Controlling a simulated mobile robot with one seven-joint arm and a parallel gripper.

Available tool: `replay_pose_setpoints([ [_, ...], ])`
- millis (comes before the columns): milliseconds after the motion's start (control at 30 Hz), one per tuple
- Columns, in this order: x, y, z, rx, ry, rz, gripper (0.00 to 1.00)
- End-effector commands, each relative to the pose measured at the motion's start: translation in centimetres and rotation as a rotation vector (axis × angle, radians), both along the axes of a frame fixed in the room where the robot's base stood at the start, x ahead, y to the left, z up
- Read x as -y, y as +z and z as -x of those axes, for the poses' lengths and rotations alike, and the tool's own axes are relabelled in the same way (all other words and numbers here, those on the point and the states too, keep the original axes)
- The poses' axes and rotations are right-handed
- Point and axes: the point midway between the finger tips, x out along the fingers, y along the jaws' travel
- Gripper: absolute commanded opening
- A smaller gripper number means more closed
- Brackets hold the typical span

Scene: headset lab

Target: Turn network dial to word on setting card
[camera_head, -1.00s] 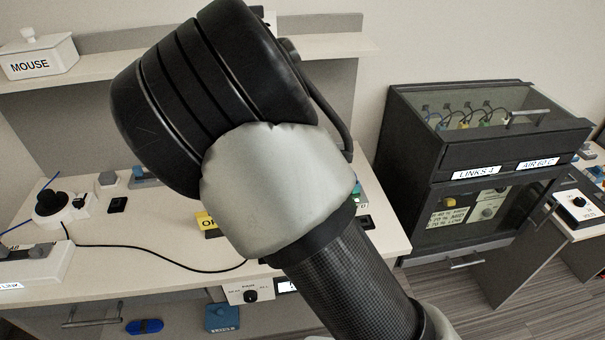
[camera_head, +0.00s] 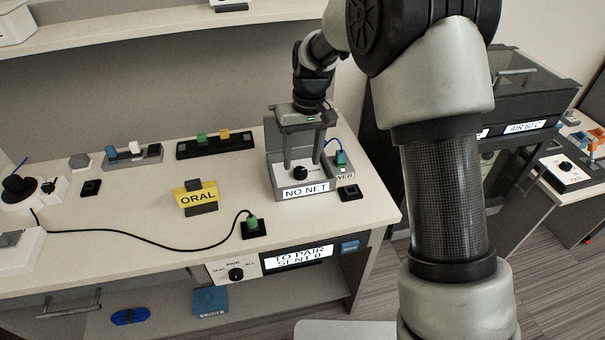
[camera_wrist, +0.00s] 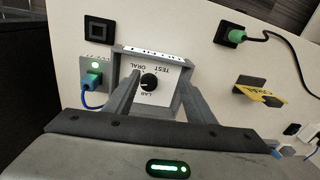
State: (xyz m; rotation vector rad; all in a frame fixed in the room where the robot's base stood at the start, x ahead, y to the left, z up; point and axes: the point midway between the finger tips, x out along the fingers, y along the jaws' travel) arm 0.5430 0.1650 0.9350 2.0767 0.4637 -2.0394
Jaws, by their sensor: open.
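The network dial (camera_head: 300,171) is a black knob on a white panel in a grey box with a "NO NET" display. In the wrist view the dial (camera_wrist: 148,82) has the words TEST, ORAL and LAB around it. I cannot tell surely which word it points to. The yellow setting card (camera_head: 197,196) reads ORAL and stands left of the box; it also shows edge-on in the wrist view (camera_wrist: 268,95). My gripper (camera_head: 303,164) points down over the box, open and empty, with its fingers on either side of the dial. I cannot tell whether they touch anything.
A blue cable with a green plug (camera_wrist: 93,80) sits in a socket beside the box. A black cable ends at a green plug (camera_head: 252,222) nearer the table's front. A shelf (camera_head: 130,35) runs behind.

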Motion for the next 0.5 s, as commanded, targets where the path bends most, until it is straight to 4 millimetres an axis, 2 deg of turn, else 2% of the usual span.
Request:
replay_pose_setpoints([
  [67, 1.6, 0.3, -0.9, 0.024, 0.166, -0.073, 0.50],
  [300, 4.7, 4.8, -2.5, 0.197, 0.667, -0.204, 0.50],
  [500, 6.1, 7.5, -3.0, 0.299, 0.877, -0.220, 0.50],
])
